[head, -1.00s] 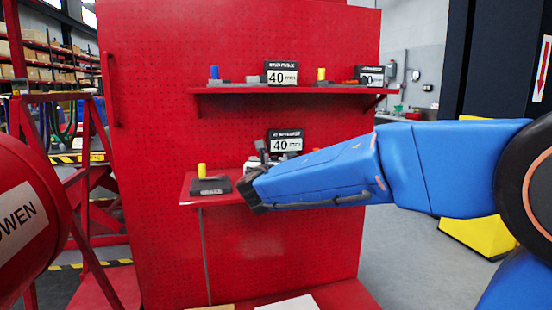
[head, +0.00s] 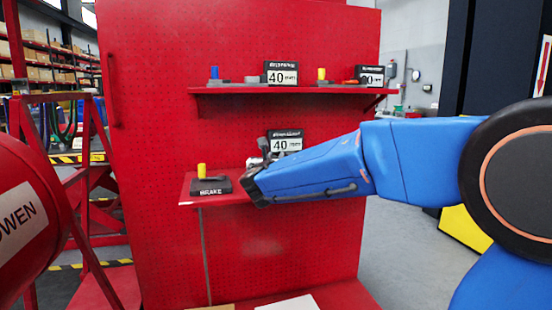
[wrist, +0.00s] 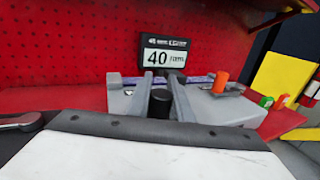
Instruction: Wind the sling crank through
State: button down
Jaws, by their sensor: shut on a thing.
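My gripper (wrist: 160,92) reaches over the lower red shelf; its two grey fingers are closed on a dark upright knob (wrist: 160,102), which looks like the handle of the sling crank. Most of the crank is hidden by the fingers and the wrist. A grey housing (wrist: 120,102) with a purple strip (wrist: 200,79) lies behind the fingers. A black counter sign (wrist: 164,55) reading 40 stands behind it. In the head view my gripper (head: 262,148) is in front of the same sign (head: 285,143), and the crank is not clearly seen.
A dark block marked BRAKE with a yellow knob (head: 202,171) stands left of my gripper. An upper shelf (head: 240,91) holds blue and yellow knobs and more signs. In the wrist view an orange knob (wrist: 221,80) stands at right. A red drum (head: 25,215) is at far left.

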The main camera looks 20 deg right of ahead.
jog(key=shift+a+m+h, duration=0.1)
jog(key=shift+m+h, duration=0.2)
jog(key=shift+h, duration=0.1)
jog(key=m+g+h, duration=0.2)
jog(key=h, duration=0.1)
jog(key=shift+w, duration=0.25)
jog(key=shift+w+m+g+h, duration=0.15)
jog(key=shift+m+g+h, duration=1.45)
jog(key=shift+h, duration=0.1)
jog(key=shift+g, duration=0.3)
jog(key=c, duration=1.6)
grip_release()
jog(key=v, duration=1.7)
jog(key=shift+a+f, duration=0.1)
jog(key=shift+f, duration=0.15)
